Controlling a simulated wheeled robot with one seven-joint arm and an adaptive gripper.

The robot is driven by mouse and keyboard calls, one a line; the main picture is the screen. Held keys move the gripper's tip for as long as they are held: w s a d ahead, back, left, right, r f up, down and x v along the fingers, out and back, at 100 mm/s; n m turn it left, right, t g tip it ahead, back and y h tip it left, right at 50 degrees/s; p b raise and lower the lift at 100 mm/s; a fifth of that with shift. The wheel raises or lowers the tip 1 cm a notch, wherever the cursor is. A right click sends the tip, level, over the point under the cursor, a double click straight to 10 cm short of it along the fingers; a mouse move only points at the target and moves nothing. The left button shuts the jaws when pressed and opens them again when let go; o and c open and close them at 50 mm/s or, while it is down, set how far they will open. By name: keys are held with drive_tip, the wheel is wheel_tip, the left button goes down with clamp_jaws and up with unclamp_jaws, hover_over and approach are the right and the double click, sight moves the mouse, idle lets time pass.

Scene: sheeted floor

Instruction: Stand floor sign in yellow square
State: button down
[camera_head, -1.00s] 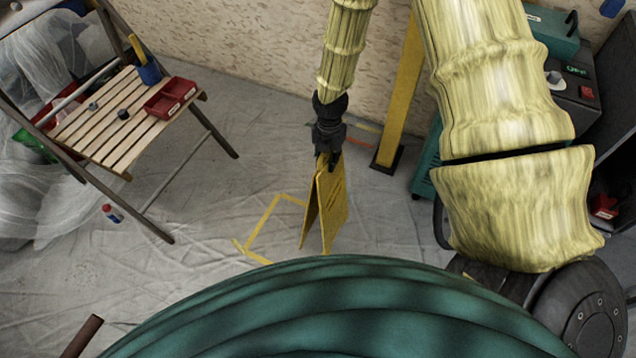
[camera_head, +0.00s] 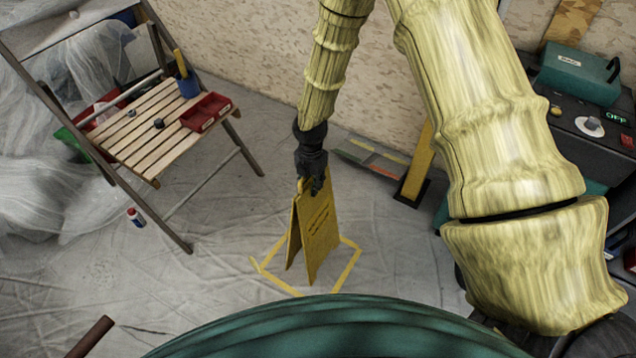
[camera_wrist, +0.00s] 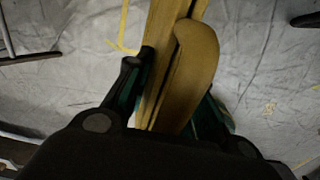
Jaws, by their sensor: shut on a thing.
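The yellow A-frame floor sign (camera_head: 318,232) is upright with its two panels slightly spread. My gripper (camera_head: 312,180) is shut on its top edge from above. In the wrist view the sign (camera_wrist: 185,70) runs between the two fingers of my gripper (camera_wrist: 165,95). The yellow square (camera_head: 352,262) is a tape outline on the floor. In the head view the sign overlaps the square's area and hides part of its outline. I cannot tell whether the sign's feet touch the floor.
A wooden folding chair (camera_head: 150,130) with red trays (camera_head: 206,112) and a blue cup stands at the left. A small bottle (camera_head: 135,217) lies near its leg. A yellow post (camera_head: 418,165) and machinery (camera_head: 590,115) are at the right. Plastic sheeting covers the far left.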

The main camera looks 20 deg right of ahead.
drive_tip(key=shift+w+a+f, duration=0.1)
drive_tip(key=shift+w+a, duration=0.25)
drive_tip(key=shift+a, duration=0.25)
drive_tip(key=shift+d+f, duration=0.1)
drive_tip(key=shift+f, duration=1.6)
drive_tip(key=c, duration=1.2)
unclamp_jaws()
drive_tip(key=shift+c, duration=0.2)
wheel_tip(320, 180, up, 12)
drive_tip(key=shift+s+r+p, duration=0.1)
drive_tip(key=shift+p, duration=0.25)
